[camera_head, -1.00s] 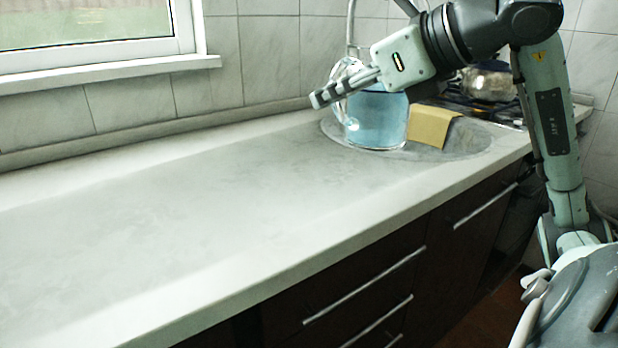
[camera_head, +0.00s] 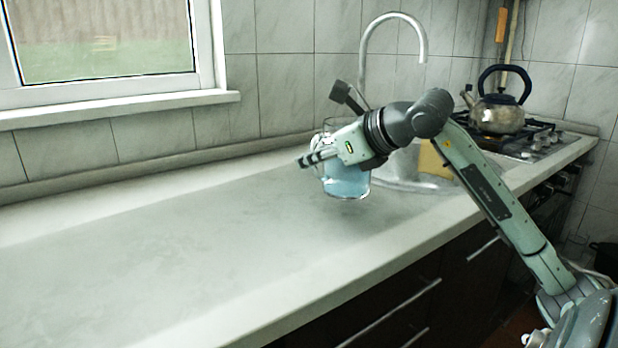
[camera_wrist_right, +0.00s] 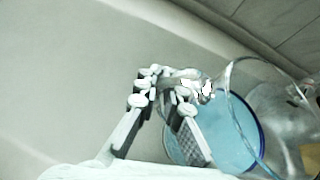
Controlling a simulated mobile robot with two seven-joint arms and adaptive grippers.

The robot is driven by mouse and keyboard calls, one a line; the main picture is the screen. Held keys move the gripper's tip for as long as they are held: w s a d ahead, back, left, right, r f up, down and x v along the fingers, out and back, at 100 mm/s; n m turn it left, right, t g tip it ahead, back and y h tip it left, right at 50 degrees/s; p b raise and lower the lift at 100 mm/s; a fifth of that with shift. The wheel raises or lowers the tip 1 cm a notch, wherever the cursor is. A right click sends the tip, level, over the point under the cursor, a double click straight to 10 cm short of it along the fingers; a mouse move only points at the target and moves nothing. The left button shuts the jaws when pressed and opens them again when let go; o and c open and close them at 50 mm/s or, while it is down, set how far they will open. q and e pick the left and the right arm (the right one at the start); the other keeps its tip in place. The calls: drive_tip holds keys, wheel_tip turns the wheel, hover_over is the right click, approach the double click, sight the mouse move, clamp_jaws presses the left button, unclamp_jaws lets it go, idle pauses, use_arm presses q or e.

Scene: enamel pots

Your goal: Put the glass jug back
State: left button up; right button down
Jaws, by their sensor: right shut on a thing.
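The glass jug (camera_head: 347,186) holds blue liquid and is upright, in front of the sink at the middle of the head view. My right gripper (camera_head: 314,160) is shut on the jug's handle, at the jug's left side. In the right wrist view the jug (camera_wrist_right: 226,135) is at the right, seen from above, and the fingers (camera_wrist_right: 165,92) close around its handle. The arm hides part of the jug's upper body in the head view. I cannot tell whether the jug's base touches the counter. My left gripper is not in view.
The sink (camera_head: 405,185) with a tall curved tap (camera_head: 394,16) lies behind and right of the jug; a yellow-brown sponge or cloth (camera_head: 432,165) is at it. A kettle (camera_head: 498,117) stands on the stove (camera_head: 540,142). The counter (camera_head: 200,240) to the left is bare.

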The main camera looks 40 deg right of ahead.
wheel_tip(320, 180, down, 4)
drive_tip(key=shift+r, duration=0.25)
drive_tip(key=shift+f, duration=0.1)
drive_tip(key=c, duration=2)
unclamp_jaws()
drive_tip(key=shift+f, duration=0.15)
drive_tip(key=o, duration=0.3)
